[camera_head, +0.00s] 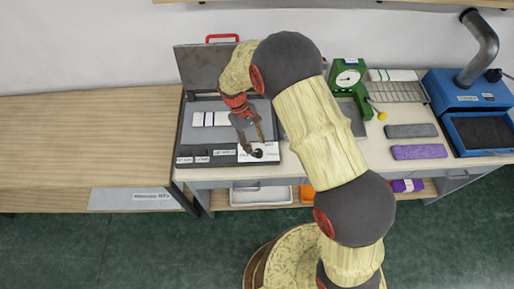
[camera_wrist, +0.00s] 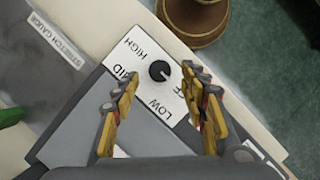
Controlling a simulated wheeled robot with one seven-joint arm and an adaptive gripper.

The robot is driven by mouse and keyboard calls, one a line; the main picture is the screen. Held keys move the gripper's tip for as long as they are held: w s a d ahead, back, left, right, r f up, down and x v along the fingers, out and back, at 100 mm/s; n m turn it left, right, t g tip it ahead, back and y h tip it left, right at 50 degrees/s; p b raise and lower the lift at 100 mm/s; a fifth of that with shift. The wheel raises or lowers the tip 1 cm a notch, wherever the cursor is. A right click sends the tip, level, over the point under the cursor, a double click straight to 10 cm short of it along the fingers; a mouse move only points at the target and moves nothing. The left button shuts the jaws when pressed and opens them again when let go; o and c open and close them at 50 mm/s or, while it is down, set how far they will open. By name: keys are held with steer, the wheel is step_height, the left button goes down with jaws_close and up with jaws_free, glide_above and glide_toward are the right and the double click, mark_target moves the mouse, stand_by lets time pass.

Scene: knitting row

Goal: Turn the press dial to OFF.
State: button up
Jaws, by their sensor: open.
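The press dial (camera_wrist: 159,71) is a small round black knob on a white label plate (camera_wrist: 135,53) printed HIGH, LOW and partly hidden words that look like MID and OFF. A small pale mark shows on the knob, but I cannot tell surely which word it faces. In the head view the dial (camera_head: 258,154) is at the front right corner of the grey press (camera_head: 184,135), whose lid (camera_head: 200,67) stands raised. My gripper (camera_wrist: 160,74) is open, its fingers on either side of the dial in the wrist view. It points down at the dial in the head view (camera_head: 254,146); contact is unclear.
A white striped swatch (camera_head: 211,119) lies in the open press. A green gauge (camera_head: 348,77), a wire rack (camera_head: 398,91), grey and purple pieces (camera_head: 419,152) and a blue machine (camera_head: 466,90) stand to the right. The wooden table (camera_head: 85,135) at left is clear.

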steer(key=v, duration=0.8)
steer(key=shift+r, duration=0.4)
steer(key=shift+w+a, duration=0.1)
steer(key=s+d+r+m+t+y+b, duration=0.1)
steer(key=s+d+r+m+t+b, duration=0.3)
steer(key=s+d+r, duration=0.5)
steer(key=s+d+r+m+t+y+b, duration=0.2)
steer(key=s+d+r+m+t+b, duration=0.2)
steer(key=s+d+r, duration=0.5)
steer(key=s+t+b, duration=0.1)
steer(key=s, duration=0.5)
steer(key=shift+m, duration=0.4)
